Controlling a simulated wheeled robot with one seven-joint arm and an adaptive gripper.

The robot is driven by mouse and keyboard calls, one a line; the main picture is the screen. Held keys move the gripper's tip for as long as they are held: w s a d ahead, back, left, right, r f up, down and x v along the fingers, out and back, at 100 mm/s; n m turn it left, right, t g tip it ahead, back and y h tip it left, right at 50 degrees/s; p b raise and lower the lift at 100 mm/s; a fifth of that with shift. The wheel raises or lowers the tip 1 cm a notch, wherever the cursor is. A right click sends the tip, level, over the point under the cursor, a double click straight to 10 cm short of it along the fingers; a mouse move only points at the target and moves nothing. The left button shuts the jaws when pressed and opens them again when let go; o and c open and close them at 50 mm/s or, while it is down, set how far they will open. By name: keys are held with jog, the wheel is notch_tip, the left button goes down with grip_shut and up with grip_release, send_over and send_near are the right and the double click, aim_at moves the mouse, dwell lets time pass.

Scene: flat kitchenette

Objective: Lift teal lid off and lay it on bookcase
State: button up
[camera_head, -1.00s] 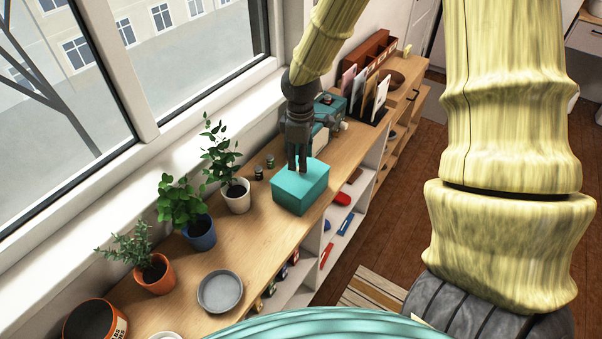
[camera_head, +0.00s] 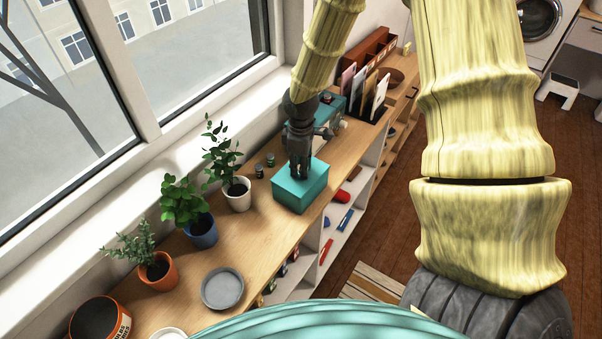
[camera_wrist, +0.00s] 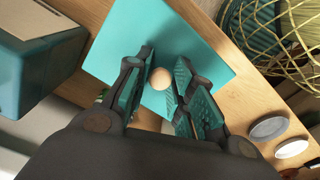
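The teal lid (camera_head: 313,173) sits on a teal box (camera_head: 305,197) on the wooden top of the low bookcase (camera_head: 256,235). In the wrist view the lid (camera_wrist: 125,45) is a flat teal square with a round wooden knob (camera_wrist: 160,78) at its middle. My gripper (camera_head: 300,175) points down over the lid. In the wrist view its fingers (camera_wrist: 163,84) are apart on either side of the knob, and I see no firm grip on it. The knob is hidden by my fingers in the head view.
Potted plants (camera_head: 237,192) and a grey dish (camera_head: 222,288) stand left of the box. Two small jars (camera_head: 264,164) are beside it. Another teal box (camera_head: 329,108) and a file holder (camera_head: 373,103) stand behind. Bare wood lies between the dish and the box.

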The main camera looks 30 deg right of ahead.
grip_shut()
jog(key=shift+r, duration=0.15)
